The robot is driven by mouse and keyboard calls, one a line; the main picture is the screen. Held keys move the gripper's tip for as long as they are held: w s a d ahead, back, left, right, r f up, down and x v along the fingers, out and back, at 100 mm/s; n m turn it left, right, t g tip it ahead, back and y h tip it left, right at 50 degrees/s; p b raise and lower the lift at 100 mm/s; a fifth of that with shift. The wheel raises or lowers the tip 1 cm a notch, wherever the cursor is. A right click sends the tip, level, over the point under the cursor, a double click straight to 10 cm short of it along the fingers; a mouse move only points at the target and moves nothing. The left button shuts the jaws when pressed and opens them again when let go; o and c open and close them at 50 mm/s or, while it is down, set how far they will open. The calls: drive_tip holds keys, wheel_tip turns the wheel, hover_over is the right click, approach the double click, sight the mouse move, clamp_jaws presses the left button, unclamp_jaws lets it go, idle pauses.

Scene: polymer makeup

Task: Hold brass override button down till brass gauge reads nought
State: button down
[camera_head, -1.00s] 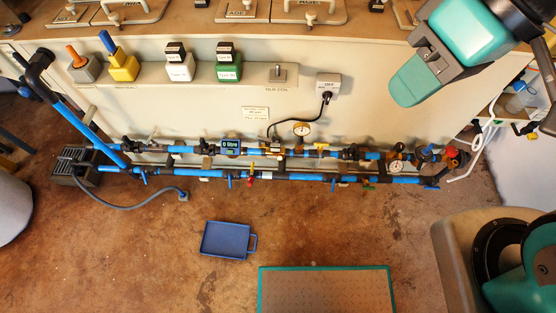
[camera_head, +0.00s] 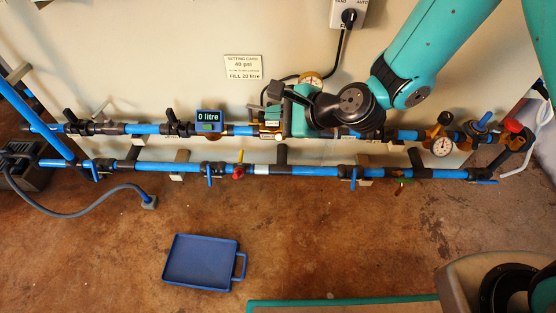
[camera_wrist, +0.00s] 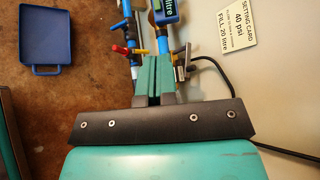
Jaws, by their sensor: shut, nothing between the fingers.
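My gripper (camera_head: 298,118) is over the upper blue pipe in the head view, just right of a brass fitting (camera_head: 269,134). In the wrist view its teal fingers (camera_wrist: 153,75) are together and empty. I cannot make out the override button; contact with it cannot be told. A brass-rimmed gauge (camera_head: 311,78) is behind the gripper, partly hidden, and its reading cannot be made out. Another brass-mounted gauge (camera_head: 442,146) hangs at the right end of the pipes; its needle is too small to read.
A display (camera_head: 208,118) reads 0 litre. A setting card (camera_head: 243,67) says 40 psi, fill 20 litre. Several valves line both pipes. A blue tray (camera_head: 200,262) lies on the floor, with bare floor around it.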

sight(279, 136)
wheel_tip(279, 136, down, 15)
drive_tip(key=w+m+t+b, duration=0.2)
drive_tip(key=m+b, duration=0.3)
drive_tip(key=m, duration=0.1)
drive_tip(key=shift+d+r+h+b, duration=0.2)
drive_tip(key=shift+d+h+b, duration=0.05)
drive_tip(key=shift+h+b, duration=0.15)
drive_tip(key=w+f+b, duration=0.2)
drive_tip(key=w+f, duration=0.2)
drive_tip(key=w, duration=0.3)
drive_tip(key=shift+w+f, duration=0.2)
drive_tip(key=shift+w, duration=0.1)
drive_tip(key=shift+w+d, duration=0.1)
drive_tip(key=shift+d, duration=0.05)
idle(0.9)
drive_tip(key=shift+w+f, duration=0.2)
drive_tip(key=shift+w, duration=0.1)
drive_tip(key=shift+w+f, duration=0.25)
drive_tip(key=shift+w, duration=0.15)
idle(3.6)
